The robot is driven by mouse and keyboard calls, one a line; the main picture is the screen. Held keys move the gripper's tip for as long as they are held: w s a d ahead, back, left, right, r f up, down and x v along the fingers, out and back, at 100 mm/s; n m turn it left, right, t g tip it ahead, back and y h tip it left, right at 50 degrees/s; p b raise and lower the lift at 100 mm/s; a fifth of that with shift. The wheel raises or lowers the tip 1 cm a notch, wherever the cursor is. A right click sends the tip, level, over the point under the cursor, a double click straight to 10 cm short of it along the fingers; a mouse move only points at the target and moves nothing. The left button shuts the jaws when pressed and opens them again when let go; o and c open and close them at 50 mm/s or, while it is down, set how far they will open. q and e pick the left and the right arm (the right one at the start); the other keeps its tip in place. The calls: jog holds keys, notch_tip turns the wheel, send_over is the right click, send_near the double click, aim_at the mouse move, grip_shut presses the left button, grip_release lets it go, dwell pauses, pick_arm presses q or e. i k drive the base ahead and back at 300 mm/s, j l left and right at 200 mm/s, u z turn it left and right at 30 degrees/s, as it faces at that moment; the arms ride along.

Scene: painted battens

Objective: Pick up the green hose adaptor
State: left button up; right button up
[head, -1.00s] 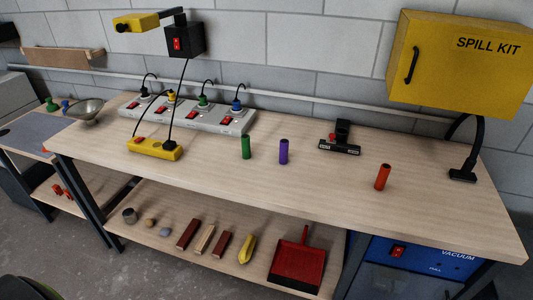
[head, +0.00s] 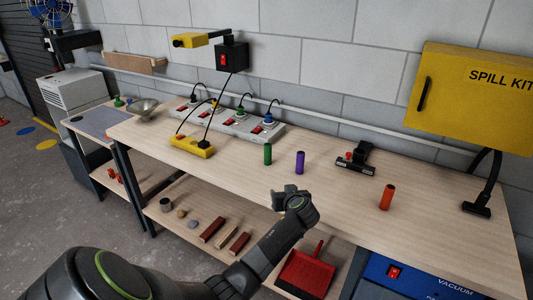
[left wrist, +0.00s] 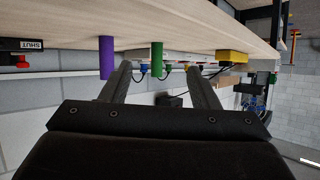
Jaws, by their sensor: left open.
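The green hose adaptor (head: 267,154) is a green cylinder standing upright on the wooden bench top (head: 330,205), left of a purple cylinder (head: 300,162). My left gripper (head: 290,193) is in front of and below it in the head view, near the bench's front edge, apart from it. In the left wrist view, which is upside down, the green adaptor (left wrist: 157,55) shows between the two open fingers, beyond their tips. The purple cylinder (left wrist: 107,58) is just outside the left-hand finger there. Nothing is between the fingers. My right gripper is not in view.
An orange cylinder (head: 387,197) and a black clamp-like item (head: 355,160) stand to the right. A lower shelf holds blocks and a red dustpan (head: 303,270).

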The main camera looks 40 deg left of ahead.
aim_at(268, 145)
jog(key=i+j, duration=0.15)
jog(key=j, duration=0.25)
jog(key=i+j+z, duration=0.1)
jog(key=j, duration=0.25)
jog(key=i+j, duration=0.2)
jog(key=j, duration=0.2)
jog(key=i+j, duration=0.1)
jog(key=j, duration=0.3)
jog(key=z, duration=0.05)
